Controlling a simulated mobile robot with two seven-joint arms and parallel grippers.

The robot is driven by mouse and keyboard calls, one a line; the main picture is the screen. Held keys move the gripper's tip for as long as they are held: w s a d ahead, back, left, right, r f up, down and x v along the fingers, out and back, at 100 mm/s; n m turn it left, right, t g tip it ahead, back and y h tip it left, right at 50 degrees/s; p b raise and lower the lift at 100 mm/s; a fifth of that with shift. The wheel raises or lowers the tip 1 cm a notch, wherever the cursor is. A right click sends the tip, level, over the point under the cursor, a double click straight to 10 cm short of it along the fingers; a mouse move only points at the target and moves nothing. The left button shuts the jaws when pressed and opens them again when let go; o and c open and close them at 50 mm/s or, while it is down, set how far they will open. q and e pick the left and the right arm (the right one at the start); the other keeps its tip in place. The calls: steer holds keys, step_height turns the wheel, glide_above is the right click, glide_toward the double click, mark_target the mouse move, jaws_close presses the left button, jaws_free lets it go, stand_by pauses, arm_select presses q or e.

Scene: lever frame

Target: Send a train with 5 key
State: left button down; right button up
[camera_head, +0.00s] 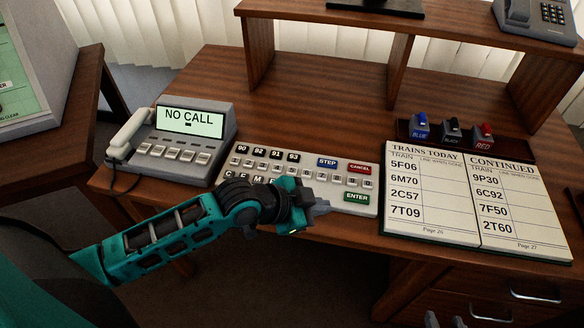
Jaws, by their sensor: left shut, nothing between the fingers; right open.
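The light grey key panel (362,206) lies on the desk, with the keys 90, 92, 91 and 93 at its upper left. It has a blue STEP label (327,162), a red CANCEL label (360,167) and a green ENTER label (356,197). My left gripper (319,208) is shut and empty over the panel's lower middle edge, left of ENTER, and hides part of the lower row. Whether it touches the panel is unclear. My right gripper (445,321) is open and empty at the bottom edge.
A telephone unit (220,145) reading "NO CALL" stands left of the panel. An open train book (432,225) lies to the right, below blue, black and red stamps (451,131). A wooden shelf (400,70) stands behind. Drawers (500,300) are below the desk's right side.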

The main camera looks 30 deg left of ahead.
mark_target(289, 172)
arm_select(q)
steer(key=w+a+r+m, duration=0.2)
steer(key=w, duration=0.1)
steer(key=w+a+r+m+g, duration=0.1)
steer(key=shift+w+r+m+h, duration=0.1)
steer(key=shift+w+m+h, duration=0.2)
steer(key=shift+m, duration=0.1)
steer(key=w+a+r+m, duration=0.1)
steer(key=w+a+r, duration=0.1)
steer(key=a, duration=0.2)
steer(key=w+a+r+m+y, duration=0.1)
steer(key=w+a+r, duration=0.1)
steer(key=a+r, duration=0.1)
steer(key=shift+w+a, duration=0.25)
steer(key=shift+a, duration=0.4)
arm_select(e)
steer(key=shift+r, duration=0.35)
